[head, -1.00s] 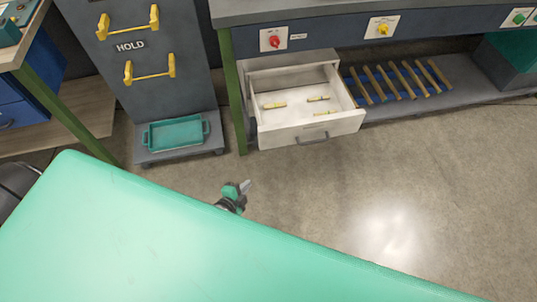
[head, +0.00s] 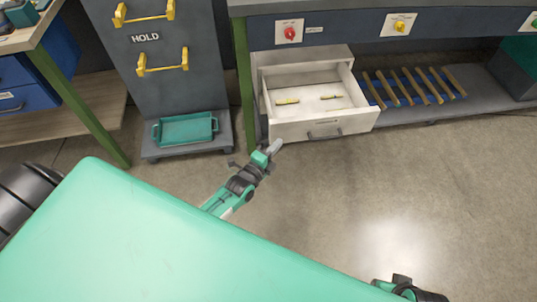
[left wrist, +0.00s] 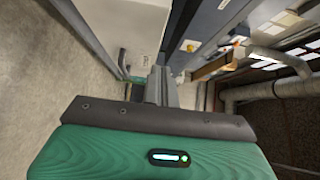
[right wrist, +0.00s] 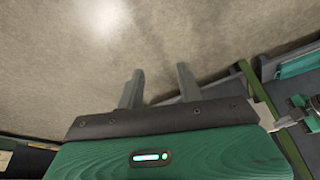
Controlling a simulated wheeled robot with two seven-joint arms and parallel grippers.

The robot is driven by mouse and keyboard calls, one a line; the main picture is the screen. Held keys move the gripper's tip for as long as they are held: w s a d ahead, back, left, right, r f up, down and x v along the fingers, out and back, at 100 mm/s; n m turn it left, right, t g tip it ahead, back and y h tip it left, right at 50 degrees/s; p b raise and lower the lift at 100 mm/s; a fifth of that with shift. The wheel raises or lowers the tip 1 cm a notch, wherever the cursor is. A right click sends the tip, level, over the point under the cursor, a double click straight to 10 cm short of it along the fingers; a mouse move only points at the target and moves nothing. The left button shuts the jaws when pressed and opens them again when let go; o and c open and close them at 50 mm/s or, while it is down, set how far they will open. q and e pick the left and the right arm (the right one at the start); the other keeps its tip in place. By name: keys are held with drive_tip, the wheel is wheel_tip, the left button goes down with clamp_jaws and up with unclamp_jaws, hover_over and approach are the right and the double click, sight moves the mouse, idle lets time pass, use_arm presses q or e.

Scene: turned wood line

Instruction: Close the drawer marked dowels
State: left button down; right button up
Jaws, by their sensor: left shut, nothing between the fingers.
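A white drawer (head: 295,132) stands pulled out under the workbench, with small wooden pieces (head: 288,101) lying inside. Its front carries a grey bar handle (head: 325,134) and a small label too small to read. My left gripper (head: 277,146) is shut and empty, just in front of the drawer front's lower left in the head view; contact cannot be told. In the left wrist view the closed fingers (left wrist: 160,88) point past a white panel, likely the drawer (left wrist: 132,30). My right gripper (right wrist: 158,82) is open and empty over the floor in the right wrist view.
A slatted rack (head: 412,86) sits on the low shelf right of the drawer. A green bench leg (head: 243,85) stands at its left, beside the grey HOLD cabinet (head: 150,80) with a teal tray (head: 186,130). The floor (head: 440,170) in front is clear.

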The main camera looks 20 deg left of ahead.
sight(285, 123)
use_arm(q)
drive_tip(key=shift+w+a+b, duration=0.15)
drive_tip(key=shift+w+a, duration=0.1)
drive_tip(key=shift+w, duration=0.85)
drive_tip(key=shift+w+a+b, duration=0.15)
drive_tip(key=shift+w+a, duration=0.15)
drive_tip(key=shift+w, duration=0.75)
drive_tip(key=shift+w+a+b, duration=0.15)
drive_tip(key=shift+w+a, duration=0.1)
drive_tip(key=shift+w, duration=0.85)
use_arm(e)
drive_tip(key=v, duration=0.2)
drive_tip(key=shift+r, duration=0.3)
drive_tip(key=shift+f, duration=0.15)
